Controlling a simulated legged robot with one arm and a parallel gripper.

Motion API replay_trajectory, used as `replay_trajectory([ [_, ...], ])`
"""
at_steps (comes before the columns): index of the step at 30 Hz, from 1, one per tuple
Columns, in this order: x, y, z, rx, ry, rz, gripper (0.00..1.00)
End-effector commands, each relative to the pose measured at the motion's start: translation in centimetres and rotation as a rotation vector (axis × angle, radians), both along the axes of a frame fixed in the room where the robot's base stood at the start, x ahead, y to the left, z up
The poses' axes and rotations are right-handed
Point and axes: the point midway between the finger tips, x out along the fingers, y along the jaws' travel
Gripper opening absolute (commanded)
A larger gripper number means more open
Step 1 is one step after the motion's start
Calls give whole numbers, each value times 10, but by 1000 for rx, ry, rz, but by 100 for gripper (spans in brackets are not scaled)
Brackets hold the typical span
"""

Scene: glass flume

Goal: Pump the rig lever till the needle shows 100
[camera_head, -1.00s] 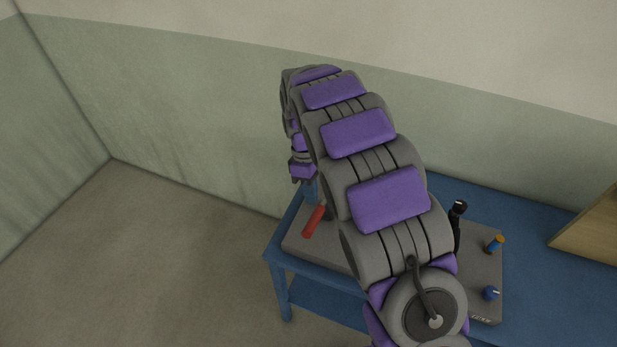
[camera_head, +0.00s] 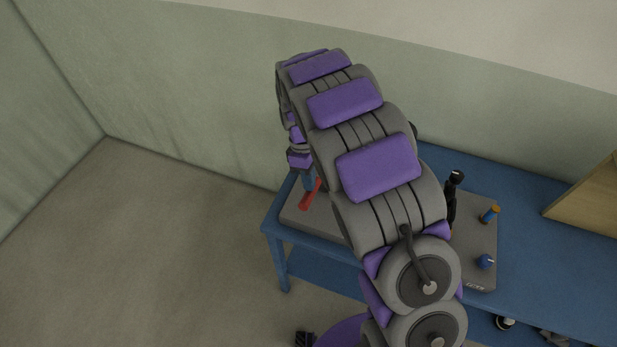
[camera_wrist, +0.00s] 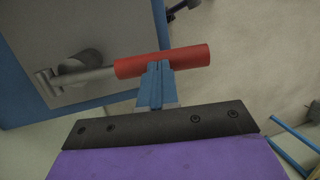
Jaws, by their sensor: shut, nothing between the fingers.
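The rig lever has a red grip (camera_wrist: 162,61) on a grey metal rod (camera_wrist: 85,77) in the wrist view. The red grip (camera_head: 310,195) also shows in the head view at the left end of the grey rig base (camera_head: 478,270). My gripper (camera_wrist: 157,70) has its blue fingers closed together, with their tips overlapping the red grip in the picture. Nothing is between the fingers; I cannot tell whether they touch the grip. In the head view the gripper (camera_head: 309,183) hangs right above the grip. The gauge and needle are not visible; my arm covers the rig's middle.
The rig stands on a blue table (camera_head: 540,235). A wooden board (camera_head: 590,205) stands at far right. Floor left of the table is clear.

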Motion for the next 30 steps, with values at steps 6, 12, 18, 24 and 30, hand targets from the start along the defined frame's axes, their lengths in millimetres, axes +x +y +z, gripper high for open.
replay_trajectory([
  [6, -9, 2, -15, -34, -83, 3, 0],
  [12, -15, 5, -36, -76, -195, 4, 0],
  [18, -18, 6, -57, -118, -312, 5, 0],
  [24, -19, 6, -75, -130, -350, 2, 0],
  [30, -18, 6, -85, -129, -351, 1, 0],
])
